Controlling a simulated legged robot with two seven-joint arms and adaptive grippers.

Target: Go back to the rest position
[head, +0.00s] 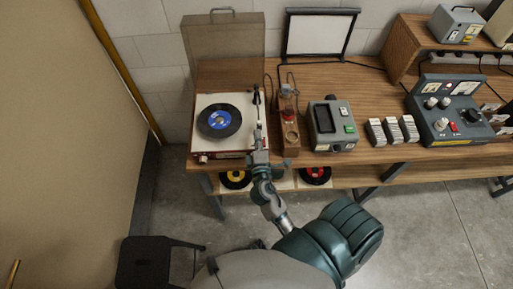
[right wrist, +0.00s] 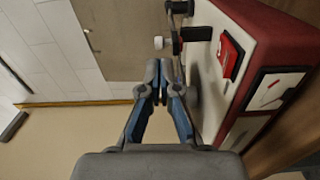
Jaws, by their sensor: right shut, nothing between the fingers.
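My right gripper (head: 258,158) is at the front right corner of the record player (head: 205,146), low over the table's front edge. In the right wrist view its fingers (right wrist: 160,88) are shut with nothing between them, beside the player's pale top. I cannot tell whether they touch it. The player has a raised see-through lid (head: 223,49) and a black record with a blue label (head: 219,122) on its platter. Its tonearm (head: 257,108) is along the right side. The player's red switch (right wrist: 231,56) shows close to the fingers. My left gripper is in neither view.
The wooden table (head: 229,76) also bears a glass-tube device (head: 289,120), a grey meter (head: 332,126), several small card stacks (head: 392,131) and a control box (head: 449,116). Records lie on the shelf below. A black stool (head: 145,263) stands on the floor at lower left.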

